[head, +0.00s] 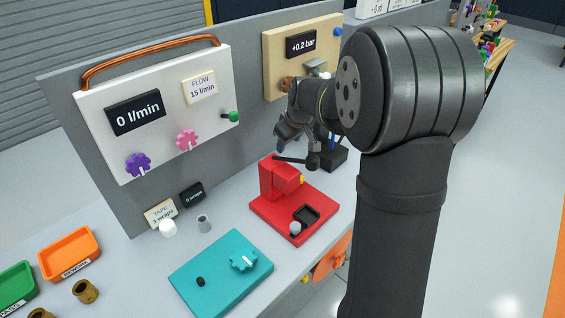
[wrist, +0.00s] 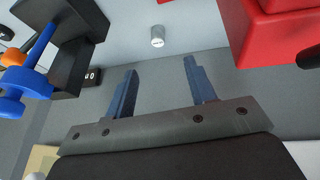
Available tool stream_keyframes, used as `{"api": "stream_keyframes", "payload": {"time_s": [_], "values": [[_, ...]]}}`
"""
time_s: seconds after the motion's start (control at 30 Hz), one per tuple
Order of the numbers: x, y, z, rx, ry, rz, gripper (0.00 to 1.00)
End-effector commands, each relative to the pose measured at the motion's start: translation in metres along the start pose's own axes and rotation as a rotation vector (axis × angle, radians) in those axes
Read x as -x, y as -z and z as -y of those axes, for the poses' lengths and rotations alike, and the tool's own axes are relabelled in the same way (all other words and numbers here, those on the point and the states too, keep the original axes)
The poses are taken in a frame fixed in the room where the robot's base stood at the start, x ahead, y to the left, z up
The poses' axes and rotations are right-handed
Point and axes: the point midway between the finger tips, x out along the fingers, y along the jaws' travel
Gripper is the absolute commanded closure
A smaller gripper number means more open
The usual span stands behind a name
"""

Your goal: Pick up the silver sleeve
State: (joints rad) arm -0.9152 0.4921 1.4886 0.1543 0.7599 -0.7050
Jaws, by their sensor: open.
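A small silver cylinder (wrist: 158,36), which looks like the silver sleeve, stands on the bench in the wrist view. I cannot make it out in the head view, where the arm and the red stand may hide it. My gripper (wrist: 159,66) is open, with its two blue fingers apart and nothing between them. The cylinder shows just past the fingertips, nearly centred on the gap and apart from both. In the head view my gripper (head: 281,146) hangs above the bench, near the back panel and behind the red stand.
The red stand (head: 272,180) with a dark lever is close; it also shows at the right of the wrist view (wrist: 262,35). A black block (wrist: 75,45) with a blue-handled part (wrist: 18,92) is at the left. A grey tapered piece (head: 204,223) and teal box (head: 205,268) lie farther left.

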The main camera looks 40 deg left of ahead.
Motion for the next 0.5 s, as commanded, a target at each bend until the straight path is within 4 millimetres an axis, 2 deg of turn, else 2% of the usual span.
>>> {"api": "stream_keyframes", "payload": {"time_s": [0.03, 0.2, 0.3, 0.5], "values": [[-0.012, 0.0, 0.0, 0.0, 0.002, 0.002, 0.49], [-0.045, 0.0, 0.0, -0.001, 0.002, 0.002, 0.49], [-0.06, 0.0, 0.0, -0.002, 0.002, 0.001, 0.49], [-0.072, 0.001, 0.0, -0.002, 0.0, -0.001, 0.49]]}}
